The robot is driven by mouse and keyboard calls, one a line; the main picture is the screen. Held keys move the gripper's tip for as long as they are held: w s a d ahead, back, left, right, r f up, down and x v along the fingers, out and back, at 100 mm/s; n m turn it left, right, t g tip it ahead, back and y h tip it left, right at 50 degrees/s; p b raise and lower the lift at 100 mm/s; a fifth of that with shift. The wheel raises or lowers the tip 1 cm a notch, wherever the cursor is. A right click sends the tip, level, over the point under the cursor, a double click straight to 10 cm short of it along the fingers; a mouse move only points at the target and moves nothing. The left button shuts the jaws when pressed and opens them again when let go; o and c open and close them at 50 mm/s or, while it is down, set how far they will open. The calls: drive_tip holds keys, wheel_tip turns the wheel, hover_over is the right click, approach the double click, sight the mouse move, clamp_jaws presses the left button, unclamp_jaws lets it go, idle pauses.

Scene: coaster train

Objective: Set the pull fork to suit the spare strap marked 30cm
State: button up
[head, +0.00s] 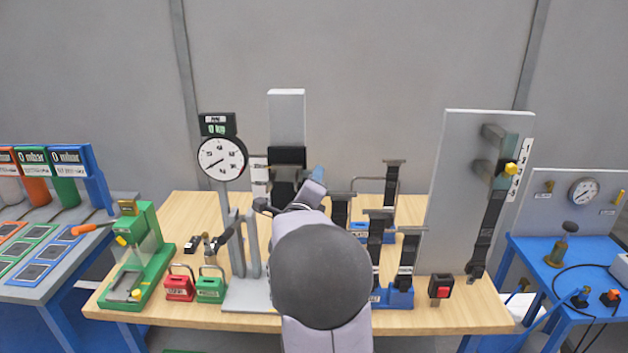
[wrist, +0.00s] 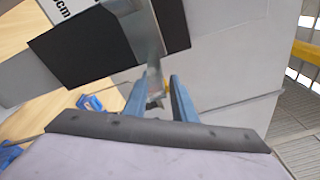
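My gripper (wrist: 162,85) has two blue fingers that stand apart in the wrist view. A pale metal bar (wrist: 145,35) runs down toward them, and a small metal end sits between them; I cannot tell if they touch it. Behind the bar are black bands and a white label (wrist: 62,8) ending in "cm"; its number is cut off. In the head view my gripper (head: 318,174) is by the grey column (head: 287,118) with a black block, partly hidden by my arm. Black straps (head: 375,245) hang on stands right of my arm; their markings are unreadable. I cannot identify the pull fork for certain.
A tall grey panel (head: 455,190) at right carries brackets, a yellow knob (head: 511,169), a numbered scale and a hanging strap. A dial gauge (head: 221,158) stands left of the column. A green fixture (head: 150,265), red box (head: 180,288) and green box (head: 210,289) occupy the left bench.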

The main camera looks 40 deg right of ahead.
clamp_jaws()
wheel_tip(320, 180, down, 5)
drive_tip(key=b, duration=0.6)
drive_tip(key=shift+r, duration=0.1)
